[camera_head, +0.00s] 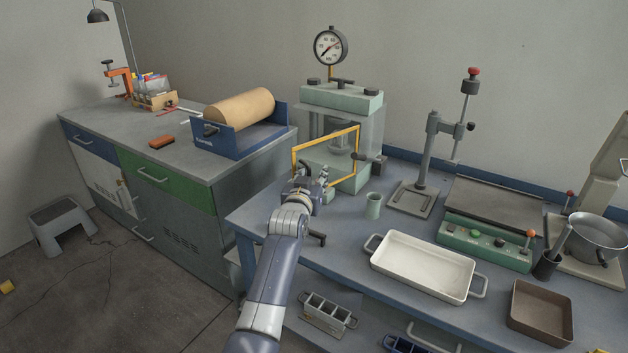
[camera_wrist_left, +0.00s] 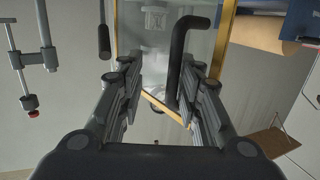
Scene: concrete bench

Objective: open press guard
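The press (camera_head: 342,98) is pale green with a round dial gauge on top, standing at the back left of the blue bench. Its guard is a clear panel in a yellow frame (camera_head: 325,136) across the front; I cannot tell if it is ajar. My left gripper (camera_head: 312,174) is at the guard's left side. In the left wrist view the gripper (camera_wrist_left: 165,100) has its fingers apart, with the guard's bent black handle (camera_wrist_left: 178,62) between them, closer to the right finger. The yellow frame (camera_wrist_left: 163,108) shows beyond. My right gripper is not in view.
A green cup (camera_head: 373,206) stands just right of the gripper. A white tray (camera_head: 423,262), a stand (camera_head: 428,160) and a green hot plate unit (camera_head: 484,243) are farther right. A grey cabinet with a blue roll holder (camera_head: 240,140) is at the left.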

